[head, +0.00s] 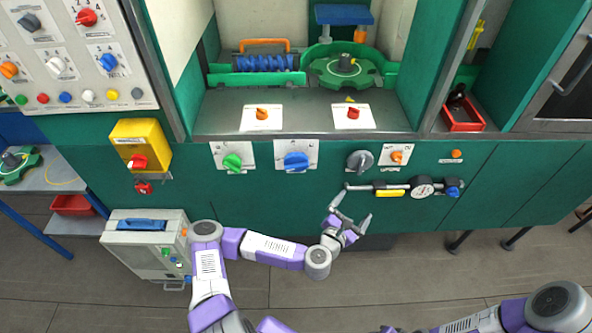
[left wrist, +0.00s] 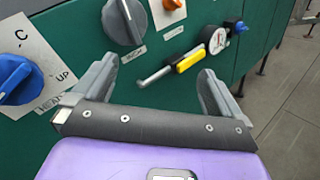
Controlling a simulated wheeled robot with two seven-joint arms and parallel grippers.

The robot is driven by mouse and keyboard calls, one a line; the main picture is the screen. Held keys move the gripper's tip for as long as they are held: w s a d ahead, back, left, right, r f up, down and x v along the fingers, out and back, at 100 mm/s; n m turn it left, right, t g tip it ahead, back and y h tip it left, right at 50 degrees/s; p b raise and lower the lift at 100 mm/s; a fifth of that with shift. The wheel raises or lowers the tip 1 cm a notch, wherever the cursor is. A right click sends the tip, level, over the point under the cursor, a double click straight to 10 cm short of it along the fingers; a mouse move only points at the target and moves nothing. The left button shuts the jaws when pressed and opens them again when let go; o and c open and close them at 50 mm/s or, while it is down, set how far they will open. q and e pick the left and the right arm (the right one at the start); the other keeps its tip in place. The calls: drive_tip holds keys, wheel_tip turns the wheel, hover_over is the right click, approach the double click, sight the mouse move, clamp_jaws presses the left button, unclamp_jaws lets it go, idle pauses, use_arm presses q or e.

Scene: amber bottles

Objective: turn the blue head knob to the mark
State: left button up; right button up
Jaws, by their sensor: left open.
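The blue knob (head: 296,161) sits on a white label plate on the green front panel, between a green knob and a grey knob. In the left wrist view the blue knob (left wrist: 14,78) is at the left edge, partly cut off, with a label reading "HEAD" and "UP" beside it. My left gripper (head: 351,212) is open and empty, below and right of the blue knob and apart from it. In the left wrist view its fingers (left wrist: 158,75) stand wide apart with nothing between them. My right gripper is out of view.
A grey knob (head: 360,161) and small orange knob (head: 397,157) sit right of the blue knob. A pipe with a yellow sleeve (head: 390,193) and gauge (head: 422,187) juts out near my left gripper. A green knob (head: 232,162) is to the left.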

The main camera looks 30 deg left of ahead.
sight(297, 169)
use_arm(q)
drive_tip(key=a+r+n+g+y+b, duration=0.1)
drive_tip(key=a+r+n+g+y, duration=0.1)
drive_tip(key=a+n+y, duration=1.35)
drive_tip(key=w+a+h, duration=0.1)
drive_tip(key=a, duration=0.1)
drive_tip(key=w+a+m+h, duration=0.1)
drive_tip(key=w+a+h, duration=0.1)
drive_tip(key=w+a+m+h+b, duration=0.1)
drive_tip(key=a+h, duration=0.1)
drive_tip(key=shift+w+a+r+m, duration=0.1)
drive_tip(key=shift+w+a+m, duration=0.1)
drive_tip(key=shift+m, duration=0.05)
drive_tip(key=shift+w+a, duration=0.35)
drive_tip(key=shift+w, duration=0.3)
drive_tip(key=c, duration=0.7)
drive_tip(key=shift+m, duration=0.3)
